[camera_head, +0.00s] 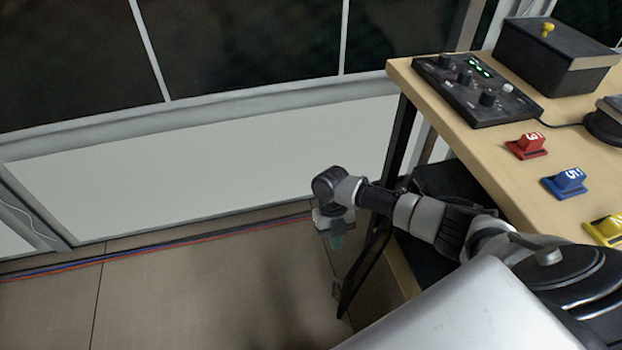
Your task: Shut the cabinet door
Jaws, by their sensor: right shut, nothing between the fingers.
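A dark cabinet (448,183) stands under the wooden desk, partly hidden by my right arm. A thin dark panel (362,272), seen nearly edge-on, stands out from its left side and looks like the open cabinet door. A small handle-like part (336,288) shows on the panel's left face. My right gripper (335,241) is shut and empty, pointing down, just left of the panel's upper part in the picture. I cannot tell whether it touches the panel. My left gripper is not in view.
The desk (455,130) carries a control box (478,90), a black box (555,55), and red (526,146), blue (565,183) and yellow (606,230) numbered blocks. Red and blue cables (160,255) run along the wall (200,165). The floor (190,300) at left is clear.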

